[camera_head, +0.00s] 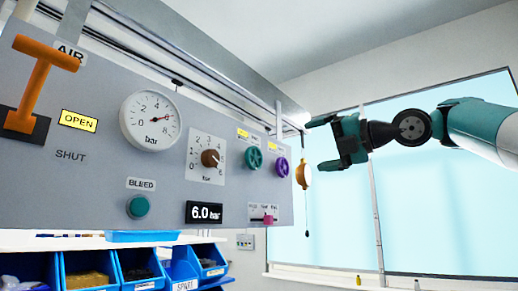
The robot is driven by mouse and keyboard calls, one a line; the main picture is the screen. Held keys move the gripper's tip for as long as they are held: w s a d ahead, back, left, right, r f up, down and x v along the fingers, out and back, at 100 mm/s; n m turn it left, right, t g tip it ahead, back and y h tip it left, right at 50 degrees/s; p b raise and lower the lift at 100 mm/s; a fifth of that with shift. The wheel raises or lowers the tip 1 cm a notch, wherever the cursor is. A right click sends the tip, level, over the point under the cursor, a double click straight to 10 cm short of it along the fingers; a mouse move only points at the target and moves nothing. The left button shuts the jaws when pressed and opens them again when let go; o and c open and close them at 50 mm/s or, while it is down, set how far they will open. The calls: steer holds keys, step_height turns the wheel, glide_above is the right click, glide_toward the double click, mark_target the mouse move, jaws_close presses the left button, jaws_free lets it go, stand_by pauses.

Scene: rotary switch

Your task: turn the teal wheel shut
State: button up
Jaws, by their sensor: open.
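The teal wheel (253,158) is a small handwheel on the right part of the grey panel (85,170), with a small yellow label above it. My gripper (318,144) is at the right of the panel, pointing left with its two fingers spread apart and nothing between them. In the picture it is to the right of the teal wheel and apart from it. The wheel is in full view; its label is too small to read.
A purple wheel (282,167) sits just right of the teal one. The panel also carries an orange lever (40,75), a bar gauge (151,120), a brown knob (210,158) and a teal button (138,207). An orange item (303,174) hangs near my gripper. Blue bins (140,268) stand below.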

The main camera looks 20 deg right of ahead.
mark_target(257, 158)
steer(key=p+x, duration=0.8)
steer(key=x, duration=0.8)
steer(key=shift+r, duration=0.1)
steer(key=shift+w+a+p, duration=0.35)
steer(key=shift+w, duration=0.15)
steer(key=c, duration=0.9)
